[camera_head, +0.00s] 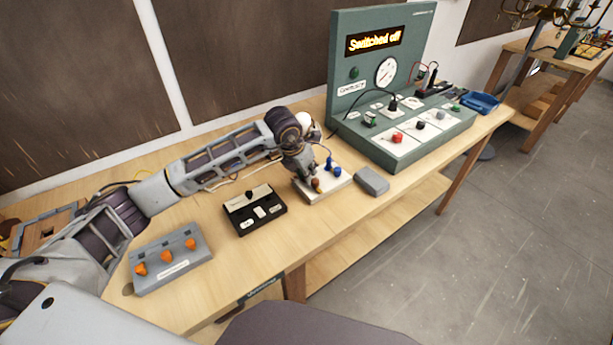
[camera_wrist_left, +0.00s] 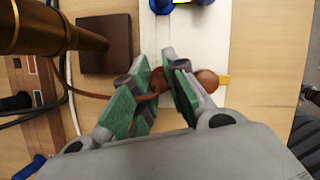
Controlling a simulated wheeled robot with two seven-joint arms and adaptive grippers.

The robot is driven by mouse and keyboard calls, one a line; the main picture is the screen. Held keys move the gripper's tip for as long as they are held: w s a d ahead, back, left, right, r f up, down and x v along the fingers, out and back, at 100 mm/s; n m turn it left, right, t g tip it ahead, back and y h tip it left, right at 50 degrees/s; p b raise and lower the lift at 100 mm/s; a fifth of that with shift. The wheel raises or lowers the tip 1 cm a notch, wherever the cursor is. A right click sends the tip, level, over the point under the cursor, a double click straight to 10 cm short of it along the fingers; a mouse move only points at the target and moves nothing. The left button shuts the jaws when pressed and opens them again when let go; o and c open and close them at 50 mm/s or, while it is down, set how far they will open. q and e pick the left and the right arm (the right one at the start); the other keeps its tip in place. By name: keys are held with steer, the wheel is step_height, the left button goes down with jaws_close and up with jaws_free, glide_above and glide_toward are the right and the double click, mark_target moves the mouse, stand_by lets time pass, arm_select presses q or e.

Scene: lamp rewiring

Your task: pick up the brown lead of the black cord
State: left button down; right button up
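My left gripper (camera_head: 313,182) reaches down over a white terminal board (camera_head: 340,184). In the left wrist view its two green-padded fingers (camera_wrist_left: 158,75) stand a small gap apart. The brown lead (camera_wrist_left: 94,95) runs in from the left, and its end lies between the fingertips. I cannot tell whether both pads press on it. A brown terminal knob (camera_wrist_left: 207,80) sits just right of the right finger, partly hidden by it. Blue knobs (camera_head: 336,171) stand on the same board. The black cord (camera_wrist_left: 30,118) shows at the left of the wrist view. My right gripper is out of view.
A grey box (camera_head: 371,181) lies right of the board. A black switch box (camera_head: 255,210) and a grey box with orange levers (camera_head: 171,260) stand left of it. The green test panel (camera_head: 438,136), reading "Switched off", stands behind to the right. A dark brown block (camera_wrist_left: 104,44) is near the lead.

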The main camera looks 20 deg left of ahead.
arm_select(q)
steer(key=shift+r, duration=0.1)
steer(key=shift+r+b, duration=0.4)
steer(key=shift+r, duration=4.5)
steer(key=shift+f, duration=0.1)
